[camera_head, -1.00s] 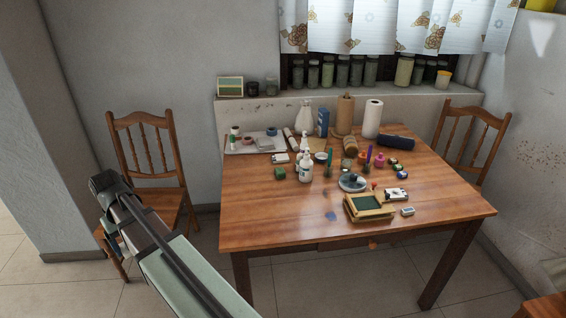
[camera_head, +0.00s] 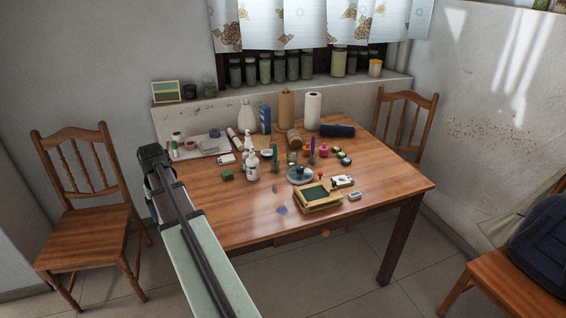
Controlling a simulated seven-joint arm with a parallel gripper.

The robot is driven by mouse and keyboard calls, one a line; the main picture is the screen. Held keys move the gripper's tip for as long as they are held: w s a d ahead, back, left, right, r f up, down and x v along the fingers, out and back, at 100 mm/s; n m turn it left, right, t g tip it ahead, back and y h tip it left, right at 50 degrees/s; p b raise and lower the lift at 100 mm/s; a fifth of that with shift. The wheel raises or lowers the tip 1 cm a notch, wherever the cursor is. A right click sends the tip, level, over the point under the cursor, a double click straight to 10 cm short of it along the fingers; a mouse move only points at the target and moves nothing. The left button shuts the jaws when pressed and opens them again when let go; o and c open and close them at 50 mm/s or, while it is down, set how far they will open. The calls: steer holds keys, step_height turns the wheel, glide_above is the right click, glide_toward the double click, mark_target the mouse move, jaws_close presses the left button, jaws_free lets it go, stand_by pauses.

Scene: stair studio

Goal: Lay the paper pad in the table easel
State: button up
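A low yellow wooden piece with a dark green panel (camera_head: 318,198) lies near the front of the table; it may be the table easel or the paper pad, and I cannot tell which. No upright easel is clear, and I cannot single out the pad with certainty. My arm rises from the bottom edge at the left and overlaps the table's left side. No gripper fingers can be made out.
The wooden table (camera_head: 385,192) holds a white bottle (camera_head: 252,167), a paper roll (camera_head: 312,112), a round dish (camera_head: 301,175), a pale tray (camera_head: 186,154) and small jars. Its front left and right are fairly clear. Chairs (camera_head: 83,235) stand around it.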

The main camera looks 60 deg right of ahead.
steer(key=s+d+m, duration=0.1)
steer(key=s+d, duration=0.3)
steer(key=d, duration=0.3)
steer(key=s+d+m, duration=0.2)
steer(key=s+d, duration=0.2)
steer(key=d, duration=0.4)
glide_toward(273, 185)
steer(key=shift+a+f, duration=0.15)
steer(key=shift+f, duration=3.05)
steer(key=shift+f, duration=0.2)
steer(key=o, duration=0.9)
steer(key=shift+c, duration=0.2)
steer(key=shift+r, duration=0.1)
